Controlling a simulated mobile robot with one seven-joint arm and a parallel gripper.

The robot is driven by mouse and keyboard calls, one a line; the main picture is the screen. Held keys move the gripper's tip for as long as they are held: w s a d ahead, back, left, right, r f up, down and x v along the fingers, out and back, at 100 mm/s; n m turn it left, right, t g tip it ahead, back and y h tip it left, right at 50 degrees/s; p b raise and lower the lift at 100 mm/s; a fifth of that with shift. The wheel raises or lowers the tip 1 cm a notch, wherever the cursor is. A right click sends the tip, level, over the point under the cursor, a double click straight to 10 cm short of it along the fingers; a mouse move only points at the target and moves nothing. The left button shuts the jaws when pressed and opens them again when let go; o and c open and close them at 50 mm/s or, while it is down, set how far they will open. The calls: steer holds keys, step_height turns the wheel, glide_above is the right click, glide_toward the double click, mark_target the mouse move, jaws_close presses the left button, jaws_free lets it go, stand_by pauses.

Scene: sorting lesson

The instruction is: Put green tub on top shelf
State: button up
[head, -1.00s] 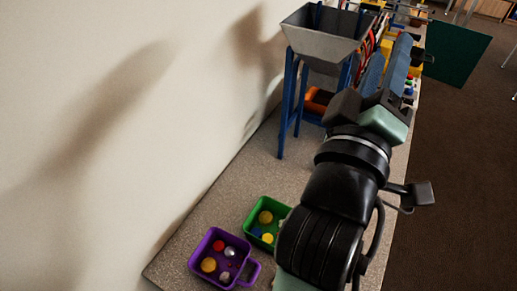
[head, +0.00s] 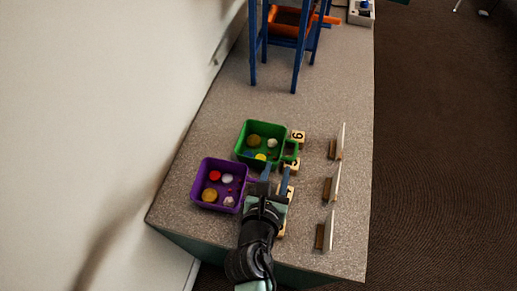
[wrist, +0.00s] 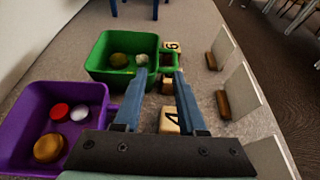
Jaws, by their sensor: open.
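The green tub (head: 242,151) stands upright on the speckled counter, holding several small round items. It also shows in the wrist view (wrist: 115,79), with its handle (wrist: 168,65) on the right side. My gripper (head: 276,174) is open and empty, low over the counter at the near side of that handle. In the wrist view its blue fingers (wrist: 160,80) point toward the handle; I cannot tell whether they straddle it. I cannot make out a clear top shelf; a blue-legged stand (head: 297,50) is at the far end, its top cut off.
A purple tub (head: 197,192) with round items stands just left of my gripper. Numbered wooden blocks (head: 298,136) lie by the green handle and under my gripper. Three upright cards in wooden holders (head: 327,189) line the right side.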

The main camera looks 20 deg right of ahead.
steer(key=x, duration=0.4)
steer(key=shift+b+x, duration=0.95)
steer(key=shift+x, duration=1.8)
steer(key=shift+w+a+r, duration=0.1)
steer(key=shift+a+r, duration=0.05)
jaws_close()
